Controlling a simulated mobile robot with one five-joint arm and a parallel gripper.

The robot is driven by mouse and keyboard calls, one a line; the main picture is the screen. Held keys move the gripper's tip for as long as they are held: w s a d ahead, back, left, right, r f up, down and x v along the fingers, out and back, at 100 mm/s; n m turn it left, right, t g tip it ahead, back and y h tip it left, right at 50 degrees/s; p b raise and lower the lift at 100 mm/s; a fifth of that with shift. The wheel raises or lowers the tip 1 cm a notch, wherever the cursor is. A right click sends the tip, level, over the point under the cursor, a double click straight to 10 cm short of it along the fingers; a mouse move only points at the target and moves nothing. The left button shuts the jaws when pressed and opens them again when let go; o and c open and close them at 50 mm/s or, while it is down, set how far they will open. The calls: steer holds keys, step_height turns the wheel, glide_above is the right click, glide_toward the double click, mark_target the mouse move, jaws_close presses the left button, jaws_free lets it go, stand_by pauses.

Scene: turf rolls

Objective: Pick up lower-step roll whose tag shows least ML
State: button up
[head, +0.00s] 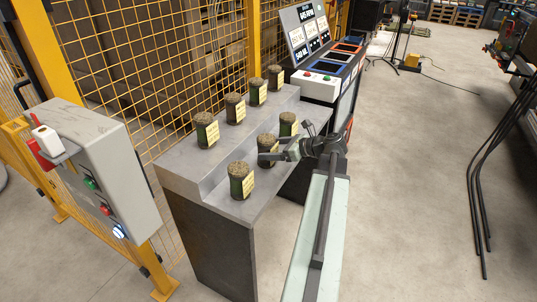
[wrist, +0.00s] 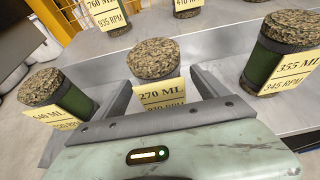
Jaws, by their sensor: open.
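Three dark green rolls with rough brown tops and cream tags stand upright on the lower step. The middle roll (wrist: 140,65) has a tag reading 270 ML; it also shows in the head view (head: 267,143). The left roll (wrist: 70,97) has a tag that seems to read 640 ML, its first digit unclear; it is the nearest one in the head view (head: 238,180). The right roll (wrist: 280,55) reads 355 ML; it is the farthest in the head view (head: 287,124). My gripper (wrist: 160,88) is open, its fingers either side of the middle roll. Contact cannot be told.
Several similar rolls stand on the upper step, one tagged 760 ML (wrist: 103,15). The grey stepped stand (head: 180,165) backs onto a yellow mesh fence (head: 130,60). A control box (head: 90,150) is at left, a console (head: 318,85) behind. Open floor lies right.

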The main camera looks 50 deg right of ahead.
mark_target(273, 140)
steer(key=shift+x, duration=1.2)
jaws_close()
steer(key=shift+r, duration=0.1)
steer(key=shift+r, duration=0.3)
step_height(273, 140, up, 3)
steer(key=p, duration=0.3)
steer(key=shift+p, duration=0.3)
steer(key=s+d+r+p, duration=0.1)
steer(key=s+d, duration=1)
steer(key=shift+s, duration=0.25)
